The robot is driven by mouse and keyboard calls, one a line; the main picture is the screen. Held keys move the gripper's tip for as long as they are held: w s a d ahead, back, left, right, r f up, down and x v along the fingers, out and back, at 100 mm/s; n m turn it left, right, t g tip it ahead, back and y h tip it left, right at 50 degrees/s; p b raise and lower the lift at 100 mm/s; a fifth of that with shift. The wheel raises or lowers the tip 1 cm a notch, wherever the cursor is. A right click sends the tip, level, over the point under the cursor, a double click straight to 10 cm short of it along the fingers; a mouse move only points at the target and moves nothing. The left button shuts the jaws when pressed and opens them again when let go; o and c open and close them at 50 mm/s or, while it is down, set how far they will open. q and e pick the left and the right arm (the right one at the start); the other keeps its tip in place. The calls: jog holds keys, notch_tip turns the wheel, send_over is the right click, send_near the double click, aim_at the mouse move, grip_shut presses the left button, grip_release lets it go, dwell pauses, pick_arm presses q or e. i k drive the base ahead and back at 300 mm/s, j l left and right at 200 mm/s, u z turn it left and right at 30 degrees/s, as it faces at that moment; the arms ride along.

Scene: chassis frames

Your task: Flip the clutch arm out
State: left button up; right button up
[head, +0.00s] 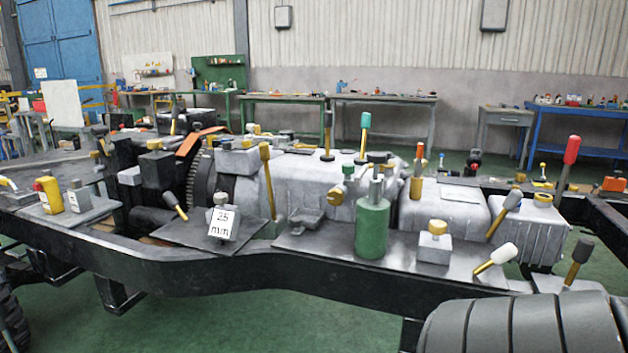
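A grey engine and gearbox assembly (315,180) sits in a black chassis frame (300,278). Several levers with coloured knobs stand on and around it, and I cannot tell for sure which is the clutch arm. A brass-coloured lever (268,182) leans upright beside the grey bell-shaped housing, next to a dark toothed wheel (198,180). A shorter lever (176,206) with a dark knob tilts to the left of it. Neither of my grippers shows in the head view.
A green cylinder (372,228) and a grey block with a yellow knob (434,245) stand on a plate. A red-knobbed lever (568,165) rises at right. Workbenches line the back wall.

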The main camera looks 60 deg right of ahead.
aim_at(264, 153)
jog(key=z, duration=1.5)
jog(key=k+l+u, duration=0.2)
jog(key=i+j, duration=0.05)
jog(key=j, duration=0.05)
